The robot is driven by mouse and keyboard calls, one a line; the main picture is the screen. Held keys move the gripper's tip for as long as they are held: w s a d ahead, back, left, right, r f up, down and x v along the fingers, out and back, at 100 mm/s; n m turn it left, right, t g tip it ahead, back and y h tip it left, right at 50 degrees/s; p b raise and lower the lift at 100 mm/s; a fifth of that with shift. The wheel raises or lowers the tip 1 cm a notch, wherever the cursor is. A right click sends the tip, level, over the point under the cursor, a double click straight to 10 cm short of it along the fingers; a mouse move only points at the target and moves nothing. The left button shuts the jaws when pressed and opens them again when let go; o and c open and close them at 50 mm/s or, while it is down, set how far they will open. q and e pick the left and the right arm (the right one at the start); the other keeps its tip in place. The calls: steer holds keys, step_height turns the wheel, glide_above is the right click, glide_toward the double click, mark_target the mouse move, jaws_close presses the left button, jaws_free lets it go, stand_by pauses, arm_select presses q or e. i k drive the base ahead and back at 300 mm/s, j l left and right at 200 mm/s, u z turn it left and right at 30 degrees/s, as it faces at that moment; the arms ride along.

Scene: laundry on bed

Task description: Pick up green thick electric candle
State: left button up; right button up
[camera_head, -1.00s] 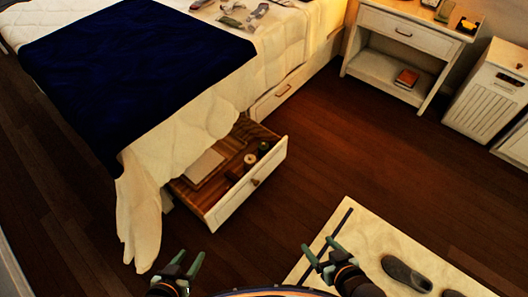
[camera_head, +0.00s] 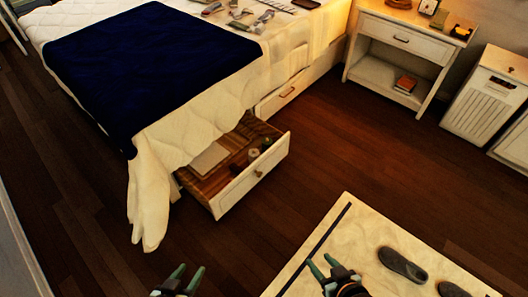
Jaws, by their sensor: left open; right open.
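The open drawer (camera_head: 251,190) under the bed holds a few small round items near its front right. One small dark greenish cylinder (camera_head: 266,145) there may be the green candle, but it is too small to be sure. A paler round item (camera_head: 253,154) sits close to it. My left gripper (camera_head: 190,270) is open and empty at the bottom edge, in front of the drawer and apart from it.
The bed (camera_head: 240,85) with a dark blue blanket (camera_head: 150,65) stands at the back left. Its white cover (camera_head: 150,205) hangs beside the drawer. A nightstand (camera_head: 400,42) and a hamper (camera_head: 485,100) stand at the right. Shoes (camera_head: 402,265) lie on the rug (camera_head: 350,240). Wooden floor is clear between.

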mark_target(265, 145)
steer(key=i+u, duration=0.2)
steer(key=i+z, duration=0.65)
steer(key=i+j+z, duration=0.15)
steer(key=i+z, duration=0.2)
steer(key=i+l+z, duration=0.1)
steer(key=i+z, duration=0.25)
steer(key=i, duration=0.35)
steer(key=i+j+z, duration=0.1)
steer(key=i+z, duration=0.25)
steer(key=i, duration=0.3)
steer(key=i+u, duration=0.45)
steer(key=i+l+u, duration=0.2)
steer(key=u, duration=0.25)
steer(key=i+u, duration=0.1)
steer(key=u, duration=1.45)
